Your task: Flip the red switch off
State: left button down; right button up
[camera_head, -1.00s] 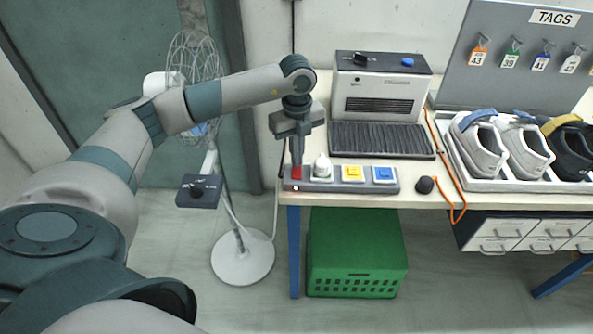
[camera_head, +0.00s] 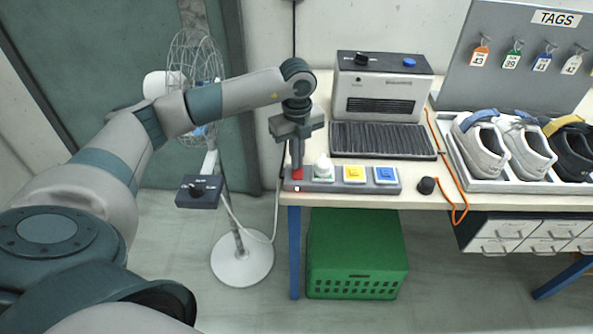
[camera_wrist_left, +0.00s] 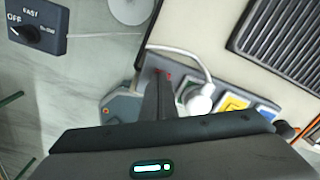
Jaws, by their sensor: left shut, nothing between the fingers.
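The red switch (camera_head: 298,174) is at the left end of a grey power strip (camera_head: 340,188) on the front left edge of the bench. A small light shows on the strip in front of it. My left gripper (camera_head: 296,165) is shut and empty, pointing down with its fingertips at the switch. The fingers hide part of the switch, and I cannot tell whether they touch it. In the left wrist view the closed fingers (camera_wrist_left: 157,100) cover most of the switch, with only bits of red (camera_wrist_left: 168,76) showing. My right gripper is not in view.
A white plug (camera_head: 322,167), a yellow socket cover (camera_head: 354,174) and a blue one (camera_head: 385,174) sit along the strip. A heater unit (camera_head: 380,88) stands behind. A fan (camera_head: 195,80) stands left of the bench. Shoes in a tray (camera_head: 490,185) are at right.

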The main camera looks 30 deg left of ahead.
pick_arm(q)
jog(key=shift+s+a+f+b, duration=0.1)
jog(key=shift+a+f+b, duration=0.1)
jog(key=shift+f+b, duration=0.3)
jog(key=shift+s+a+f+b, duration=0.1)
jog(key=shift+a+f+b, duration=0.05)
jog(key=shift+f, duration=0.55)
jog(key=shift+r, duration=0.1)
jog(key=shift+w+d+r+p, duration=0.1)
jog(key=shift+r+p, duration=0.25)
jog(key=shift+r, duration=0.1)
jog(key=shift+w+d+r+p, duration=0.1)
jog(key=shift+d+r+p, duration=0.2)
jog(key=shift+r, duration=0.4)
jog(key=shift+d+r+p, duration=0.15)
jog(key=shift+r+p, duration=0.25)
jog(key=shift+r, duration=0.25)
jog(key=shift+r+p, duration=1.35)
jog(key=shift+r, duration=0.75)
